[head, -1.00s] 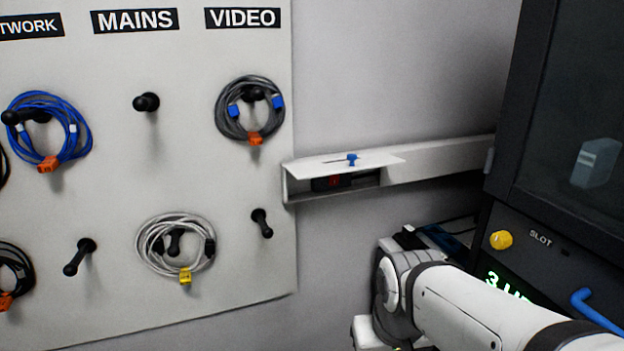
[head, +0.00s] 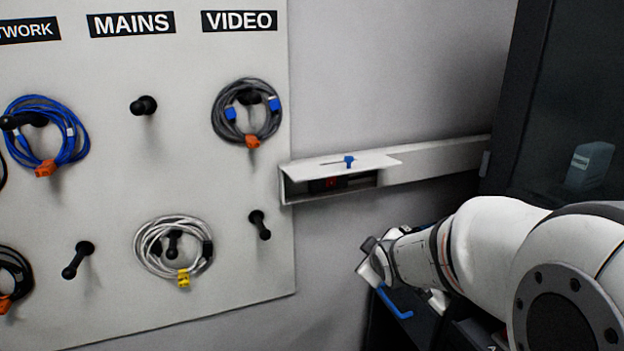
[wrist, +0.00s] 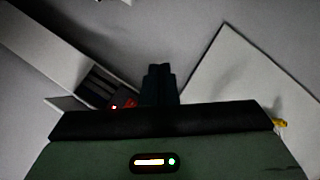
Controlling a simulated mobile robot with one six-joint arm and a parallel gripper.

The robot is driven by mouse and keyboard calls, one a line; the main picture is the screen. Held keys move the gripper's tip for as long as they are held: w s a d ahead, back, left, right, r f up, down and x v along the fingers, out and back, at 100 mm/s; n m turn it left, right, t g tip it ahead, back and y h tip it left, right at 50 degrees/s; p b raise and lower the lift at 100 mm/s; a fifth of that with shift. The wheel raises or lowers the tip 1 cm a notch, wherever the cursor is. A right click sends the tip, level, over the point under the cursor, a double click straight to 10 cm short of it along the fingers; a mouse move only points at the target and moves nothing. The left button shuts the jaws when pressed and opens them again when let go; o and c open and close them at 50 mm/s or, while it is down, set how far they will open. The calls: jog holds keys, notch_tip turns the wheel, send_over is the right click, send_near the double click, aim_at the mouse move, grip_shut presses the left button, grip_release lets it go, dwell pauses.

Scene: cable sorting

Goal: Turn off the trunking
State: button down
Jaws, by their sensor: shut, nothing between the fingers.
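The white trunking (head: 430,160) runs along the wall right of the cable board. Inside the opening is a dark unit with a red-lit switch (head: 331,183). In the wrist view the trunking (wrist: 45,42) lies at the upper left and the red lights of the switch (wrist: 125,104) show just left of my fingers. My gripper (head: 368,262) is below and right of the opening, apart from it. Its dark fingers (wrist: 158,72) are together and empty.
The white board (head: 110,200) at left carries coiled cables on pegs; its edge also shows in the wrist view (wrist: 235,75). A dark cabinet (head: 540,100) stands at right. A blue handle (head: 395,303) is close beside my gripper. Bare wall lies below the trunking.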

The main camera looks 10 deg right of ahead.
aim_at(336, 181)
jog(key=w+r+n+t+y+p, duration=0.1)
jog(key=w+r+n+t+y, duration=0.4)
jog(key=w+n+t, duration=0.3)
jog(key=shift+w+a+n+y, duration=0.35)
jog(key=shift+w+n+y, duration=0.15)
jog(key=shift+w+n, duration=1.4)
jog(key=shift+s+n, duration=0.3)
jog(key=p+x, duration=0.4)
jog(key=x, duration=1)
jog(key=shift+r, duration=0.15)
jog(key=shift+b, duration=0.35)
